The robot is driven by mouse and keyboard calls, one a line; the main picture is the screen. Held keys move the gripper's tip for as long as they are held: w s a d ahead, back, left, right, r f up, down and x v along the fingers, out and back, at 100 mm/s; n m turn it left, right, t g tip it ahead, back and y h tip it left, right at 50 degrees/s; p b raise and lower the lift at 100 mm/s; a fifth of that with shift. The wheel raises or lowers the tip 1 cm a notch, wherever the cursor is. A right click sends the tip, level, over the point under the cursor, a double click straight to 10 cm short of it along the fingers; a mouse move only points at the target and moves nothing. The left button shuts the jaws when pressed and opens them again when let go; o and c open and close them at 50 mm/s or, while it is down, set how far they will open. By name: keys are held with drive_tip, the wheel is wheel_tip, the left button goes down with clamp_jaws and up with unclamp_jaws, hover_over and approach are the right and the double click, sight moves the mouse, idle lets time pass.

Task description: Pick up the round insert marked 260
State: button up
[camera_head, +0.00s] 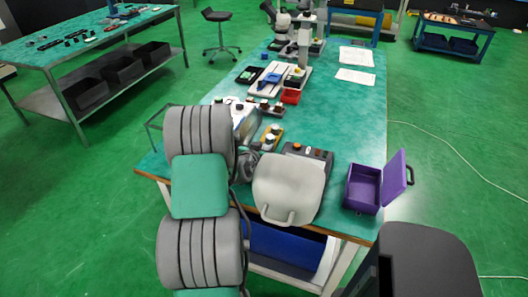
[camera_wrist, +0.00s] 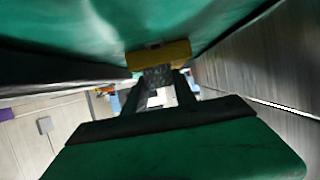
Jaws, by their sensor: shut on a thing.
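In the wrist view my gripper (camera_wrist: 158,82) points away from the camera, with a dark finger on each side. It is shut on a dark grey, rough-textured piece (camera_wrist: 158,73). A yellow block (camera_wrist: 172,52) lies just beyond that piece; I cannot tell whether they touch. No marking 260 is readable, so I cannot tell whether the held piece is that insert. In the head view my arm hides my gripper. Several small round-topped pieces stand on a yellow holder (camera_head: 262,140) and a further row (camera_head: 264,105) stands behind it on the green bench.
The green bench (camera_head: 340,120) carries a grey-lidded device (camera_head: 290,186), a dark control box (camera_head: 311,154), a red bin (camera_head: 291,96) and white papers (camera_head: 356,56). An open purple box (camera_head: 363,188) stands at the right edge. The bench's right middle is clear.

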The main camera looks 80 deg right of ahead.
clamp_jaws()
idle(0.3)
